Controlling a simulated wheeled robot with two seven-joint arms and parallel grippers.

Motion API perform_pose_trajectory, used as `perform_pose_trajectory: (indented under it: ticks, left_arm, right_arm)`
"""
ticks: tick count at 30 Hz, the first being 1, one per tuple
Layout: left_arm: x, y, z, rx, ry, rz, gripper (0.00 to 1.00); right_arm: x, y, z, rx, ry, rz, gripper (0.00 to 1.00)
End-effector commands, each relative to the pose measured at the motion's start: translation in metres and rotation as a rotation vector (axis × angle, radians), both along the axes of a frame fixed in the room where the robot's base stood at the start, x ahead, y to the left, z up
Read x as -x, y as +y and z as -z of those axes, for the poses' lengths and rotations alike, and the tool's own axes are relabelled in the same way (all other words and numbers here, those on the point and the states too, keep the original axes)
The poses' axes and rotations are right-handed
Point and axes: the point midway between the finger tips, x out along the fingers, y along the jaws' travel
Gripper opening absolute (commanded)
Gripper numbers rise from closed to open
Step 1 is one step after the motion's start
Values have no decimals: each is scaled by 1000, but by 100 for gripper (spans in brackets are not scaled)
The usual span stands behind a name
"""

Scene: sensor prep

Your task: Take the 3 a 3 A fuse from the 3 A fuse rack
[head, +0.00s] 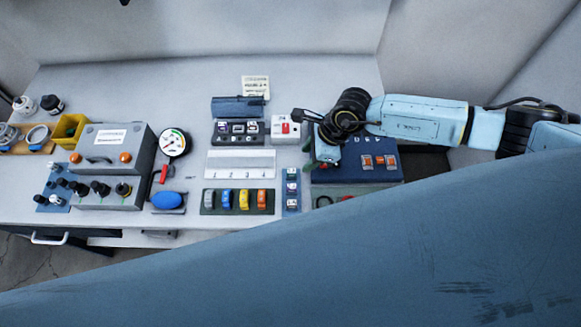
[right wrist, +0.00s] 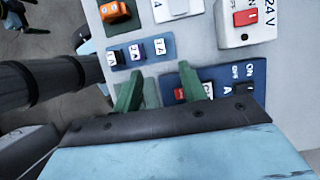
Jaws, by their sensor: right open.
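The small blue fuse rack (head: 283,206) stands upright in the picture, right of the coloured fuses, with several small labelled fuses in a row. In the right wrist view the rack (right wrist: 124,68) holds three fuses; the left one (right wrist: 115,57), middle one (right wrist: 137,51) and right one (right wrist: 160,46) have white faces with small marks I cannot read surely. My right gripper (head: 321,163) is open and empty, above the blue switch panel's left end, right of the rack. In the wrist view its green fingers (right wrist: 162,76) point toward the rack and stand apart. My left gripper is not in view.
A blue switch panel (head: 348,173) lies right of the rack. A white box with a red switch (head: 285,128) stands behind it. A dark tray of coloured fuses (head: 238,211) and a white numbered plate (head: 240,158) lie left. A grey box (head: 115,149) stands farther left.

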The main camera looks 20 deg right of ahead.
Motion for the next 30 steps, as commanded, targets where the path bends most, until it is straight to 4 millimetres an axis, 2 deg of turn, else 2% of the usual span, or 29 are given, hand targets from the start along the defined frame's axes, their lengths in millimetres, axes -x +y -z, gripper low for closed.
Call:
perform_pose_trajectory:
  ticks: [1,4,7,12,15,22,30]
  left_arm:
    - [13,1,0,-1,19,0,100]
    - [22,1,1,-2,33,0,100]
    - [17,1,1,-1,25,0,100]
    - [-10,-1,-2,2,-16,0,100]
    - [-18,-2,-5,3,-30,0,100]
    - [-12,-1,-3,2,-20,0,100]
    - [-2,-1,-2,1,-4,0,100]
  right_arm:
    - [0,5,10,0,3,0,42]
    - [-2,10,22,-1,1,1,42]
    - [-3,12,30,-1,0,1,42]
    - [-4,17,38,-1,1,1,42]
    - [-6,24,48,-2,1,-1,42]
    - [-10,35,73,-3,2,1,42]
    - [-11,36,78,-2,0,1,42]
